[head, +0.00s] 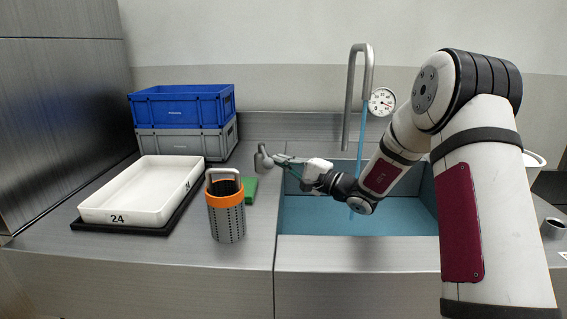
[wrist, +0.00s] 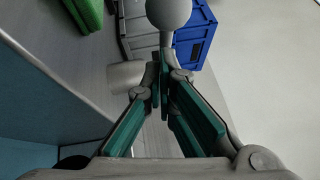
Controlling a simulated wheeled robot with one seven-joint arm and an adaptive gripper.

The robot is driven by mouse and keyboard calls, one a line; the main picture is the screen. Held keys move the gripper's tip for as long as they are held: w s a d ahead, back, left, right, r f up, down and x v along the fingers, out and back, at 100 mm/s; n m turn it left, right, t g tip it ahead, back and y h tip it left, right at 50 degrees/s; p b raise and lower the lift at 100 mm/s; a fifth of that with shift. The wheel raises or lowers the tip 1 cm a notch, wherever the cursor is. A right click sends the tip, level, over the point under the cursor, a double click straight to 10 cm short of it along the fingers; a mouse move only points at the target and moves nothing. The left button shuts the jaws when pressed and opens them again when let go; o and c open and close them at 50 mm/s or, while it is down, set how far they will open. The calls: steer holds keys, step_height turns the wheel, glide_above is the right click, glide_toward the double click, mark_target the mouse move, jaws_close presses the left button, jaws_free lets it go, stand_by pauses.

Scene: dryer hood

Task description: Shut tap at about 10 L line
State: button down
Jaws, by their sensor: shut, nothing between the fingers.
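The tap spout (head: 365,75) arches over the sink (head: 430,185) at the back. A thin blue stream of water (head: 359,160) falls from it into the blue basin. A grey ball-ended lever (head: 263,158) stands on the counter at the sink's left edge; its ball also shows at the top of the wrist view (wrist: 168,12). My gripper (head: 281,160) is shut and empty, its fingertips (wrist: 165,62) close beside the lever. I cannot tell whether they touch it. My arm hides part of the sink, and I cannot make out a 10 L line.
A round dial gauge (head: 382,101) is beside the spout. Left on the counter are a white tray (head: 135,212), an orange-rimmed perforated basket (head: 227,218), a green block (head: 250,190), and a blue crate (head: 182,107) on a grey crate (head: 185,143). A small cup (head: 553,229) stands far right.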

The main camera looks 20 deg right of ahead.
steer(key=a+b, duration=0.3)
steer(key=shift+s, duration=0.35)
